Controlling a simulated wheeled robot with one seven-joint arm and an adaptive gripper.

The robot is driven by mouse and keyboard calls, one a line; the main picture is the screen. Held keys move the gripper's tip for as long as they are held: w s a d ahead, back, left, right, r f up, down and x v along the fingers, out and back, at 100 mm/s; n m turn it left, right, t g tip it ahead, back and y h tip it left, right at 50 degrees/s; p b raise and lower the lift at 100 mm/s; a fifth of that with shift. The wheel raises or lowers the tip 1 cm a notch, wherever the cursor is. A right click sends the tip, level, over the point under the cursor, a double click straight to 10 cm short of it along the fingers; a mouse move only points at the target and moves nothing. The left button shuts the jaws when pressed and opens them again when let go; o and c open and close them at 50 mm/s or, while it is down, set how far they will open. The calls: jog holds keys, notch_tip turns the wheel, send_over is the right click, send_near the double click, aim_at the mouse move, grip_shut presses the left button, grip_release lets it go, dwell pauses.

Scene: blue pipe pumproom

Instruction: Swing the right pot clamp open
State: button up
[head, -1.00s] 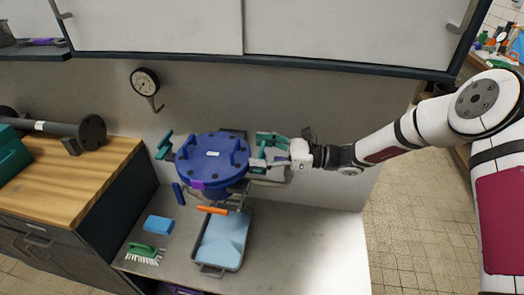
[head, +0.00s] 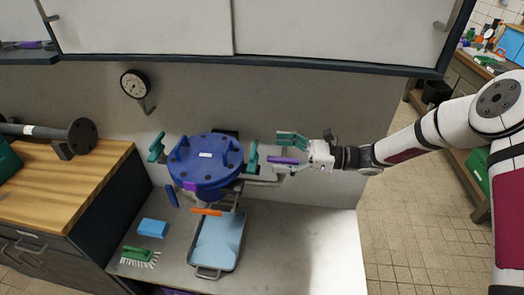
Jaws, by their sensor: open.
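The pot (head: 205,168) is blue and round, with raised handles on its lid, and stands by the back wall. The right pot clamp (head: 253,157) is a teal lever standing nearly upright just off the lid's right edge. A matching left clamp (head: 156,147) stands at the pot's left side. My gripper (head: 276,149) is right of the right clamp, pointing left at it. Its fingers are spread, one teal above and one purple below, with nothing seen between them. A small gap shows between the upper finger and the clamp; contact at the lower finger is unclear.
A grey tray (head: 193,257) with a light blue lining stands in front of the pot, an orange-handled tool (head: 207,212) at its back edge. A blue sponge (head: 153,228) and green brush (head: 141,256) lie left. Cabinets (head: 340,35) hang above.

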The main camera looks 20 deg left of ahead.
jog(key=shift+v, duration=2.5)
jog(key=shift+r, duration=0.1)
jog(key=s+d+r+n+t+h, duration=0.5)
jog(key=s+d+r+n+h, duration=0.2)
jog(key=s+d+r, duration=0.3)
jog(key=s+d+r+n+t+h, duration=0.4)
jog(key=s+d+r+n+h, duration=0.4)
jog(key=s+d, duration=0.8)
jog(key=d+r+h, duration=0.2)
jog(key=d, duration=0.3)
jog(key=shift+s+t, duration=0.35)
jog(key=shift+t, duration=0.05)
